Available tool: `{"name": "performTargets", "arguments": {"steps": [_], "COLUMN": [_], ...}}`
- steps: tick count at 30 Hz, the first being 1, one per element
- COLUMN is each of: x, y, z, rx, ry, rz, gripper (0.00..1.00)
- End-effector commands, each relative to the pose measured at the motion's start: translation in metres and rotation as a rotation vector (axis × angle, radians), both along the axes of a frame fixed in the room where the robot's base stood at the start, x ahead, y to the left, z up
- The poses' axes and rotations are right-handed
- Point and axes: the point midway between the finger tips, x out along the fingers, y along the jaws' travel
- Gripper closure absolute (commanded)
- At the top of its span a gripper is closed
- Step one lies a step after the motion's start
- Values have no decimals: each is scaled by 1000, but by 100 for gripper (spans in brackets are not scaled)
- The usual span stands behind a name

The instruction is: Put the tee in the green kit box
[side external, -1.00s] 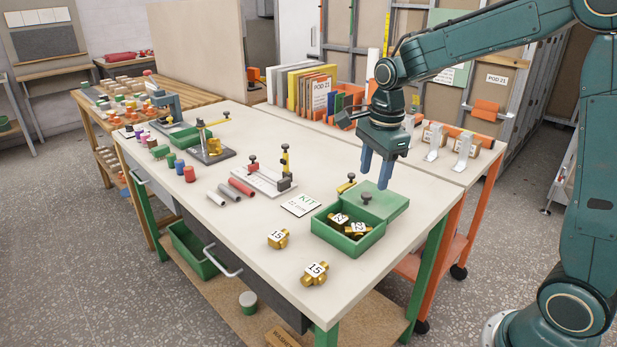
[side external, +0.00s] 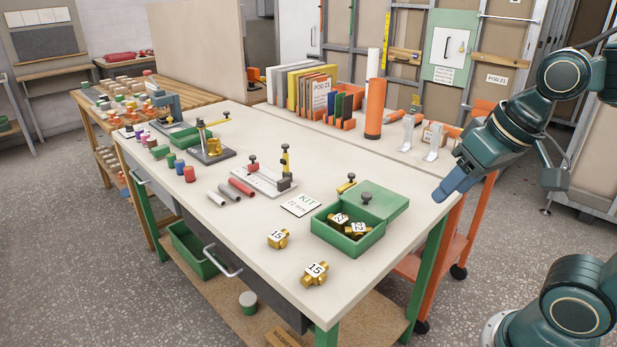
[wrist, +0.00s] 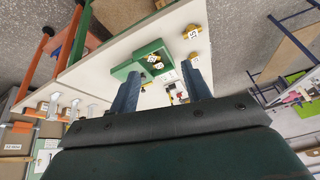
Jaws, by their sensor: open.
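The green kit box (side external: 330,238) stands open near the right end of the bench, its green lid (side external: 390,203) at the back. Two brass fittings with number labels (side external: 338,220) (side external: 359,230) lie inside, partly hidden by its walls. Two more brass fittings labelled 15 lie on the bench to its left (side external: 278,239) and in front (side external: 315,274). I cannot tell surely which fitting is the tee. My gripper (side external: 442,195) is open and empty, out by the bench's right edge, apart from the box. In the wrist view, the box (wrist: 125,71) shows beyond my fingers (wrist: 160,77).
A KIT card (side external: 301,205) lies left of the box. A small clamp fixture (side external: 265,180) and several pipe pieces (side external: 230,192) lie further left. An orange cylinder (side external: 374,110) and a file rack (side external: 310,95) stand behind. The bench's front right corner is clear.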

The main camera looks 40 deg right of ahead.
Motion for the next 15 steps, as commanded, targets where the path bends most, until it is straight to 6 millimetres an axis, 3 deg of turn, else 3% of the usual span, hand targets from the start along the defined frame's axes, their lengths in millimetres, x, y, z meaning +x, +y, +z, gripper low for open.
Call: {"name": "performTargets", "arguments": {"steps": [6, 15], "x": [-20, -23], "y": [3, 4], "z": [-4, -6], "rx": [-82, -98], "ry": [-41, -46], "rz": [180, 213], "gripper": [52, 52]}}
